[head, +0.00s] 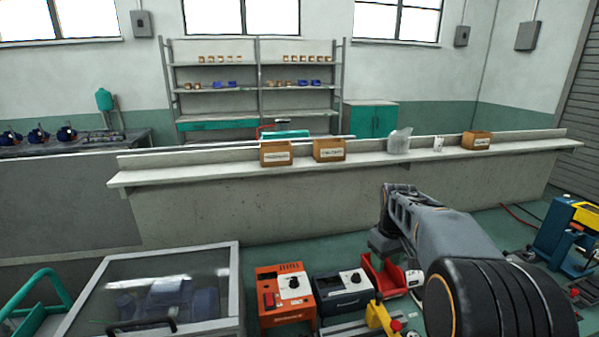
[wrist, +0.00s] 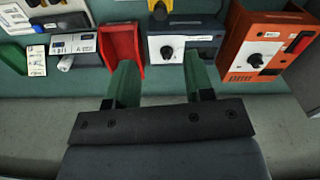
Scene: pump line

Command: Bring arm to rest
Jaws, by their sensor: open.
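My arm (head: 440,240) reaches up from the lower right in the head view. My gripper (wrist: 156,85) shows in the wrist view with its two green fingers well apart and nothing between them. It also shows in the head view (head: 384,246), pointing down above the red bin (head: 378,272). In the wrist view the red bin (wrist: 122,45) lies just beyond the left finger, and the grey box with a dial (wrist: 178,48) lies beyond the right finger. Whether either finger touches them is hard to tell.
An orange box with a dial (head: 283,295) and a dark grey unit (head: 343,291) stand left of my gripper. A glass-lidded case (head: 235,280) is at the lower left. A long ledge (head: 210,172) with cardboard boxes (head: 276,153) runs behind. A blue machine (head: 556,235) stands right.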

